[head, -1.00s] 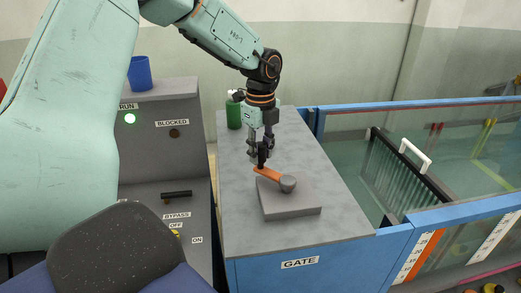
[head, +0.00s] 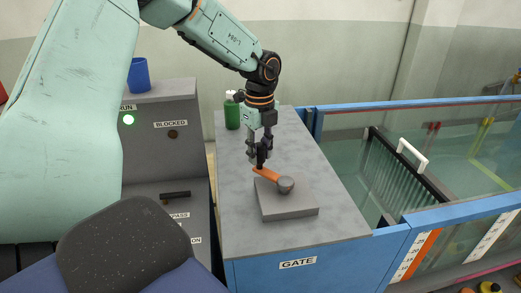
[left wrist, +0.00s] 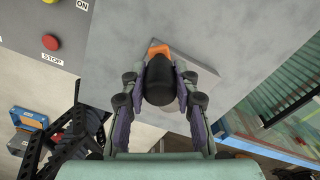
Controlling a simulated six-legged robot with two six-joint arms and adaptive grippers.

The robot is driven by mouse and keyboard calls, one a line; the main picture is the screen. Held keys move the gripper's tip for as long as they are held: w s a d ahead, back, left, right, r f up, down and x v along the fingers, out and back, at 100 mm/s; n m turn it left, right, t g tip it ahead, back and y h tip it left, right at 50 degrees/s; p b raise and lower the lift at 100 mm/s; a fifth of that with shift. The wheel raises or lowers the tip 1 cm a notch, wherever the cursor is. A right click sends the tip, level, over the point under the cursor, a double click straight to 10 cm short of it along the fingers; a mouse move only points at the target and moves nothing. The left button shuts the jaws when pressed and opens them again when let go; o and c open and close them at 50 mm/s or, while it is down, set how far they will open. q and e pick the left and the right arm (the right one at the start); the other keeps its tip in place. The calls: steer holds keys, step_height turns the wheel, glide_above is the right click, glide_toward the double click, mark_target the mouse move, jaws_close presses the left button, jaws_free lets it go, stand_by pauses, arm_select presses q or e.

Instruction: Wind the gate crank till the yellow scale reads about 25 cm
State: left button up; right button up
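The gate crank has an orange arm (head: 268,174) on a grey hub (head: 286,185), above a grey block on the cabinet marked GATE. The orange arm points from the hub to the upper left. My left gripper (head: 259,160) comes down from above at its far end. In the left wrist view, the fingers (left wrist: 162,88) lie against both sides of the crank's black handle (left wrist: 160,78). A scale with an orange-yellow strip (head: 415,257) is on the flume's front; its exact reading is too small to tell. My right gripper is not in view.
The glass flume with a slatted gate (head: 395,172) and white handle (head: 413,153) lies to the right. A green bottle (head: 232,112) stands on the cabinet behind my gripper. A control console (head: 165,150) with a lit green lamp stands left. The cabinet top's front is clear.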

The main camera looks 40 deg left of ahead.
arm_select(q)
steer(key=o, duration=0.5)
steer(key=shift+d+r, duration=0.15)
steer(key=shift+d, duration=0.1)
steer(key=shift+c, duration=0.2)
steer(key=shift+a, duration=0.2)
steer(key=shift+r, duration=0.3)
step_height(320, 180, up, 11)
steer(key=shift+f, duration=0.1)
steer(key=shift+d+r, duration=0.15)
steer(key=shift+r, duration=0.1)
steer(key=shift+s, duration=0.1)
steer(key=shift+f, duration=0.1)
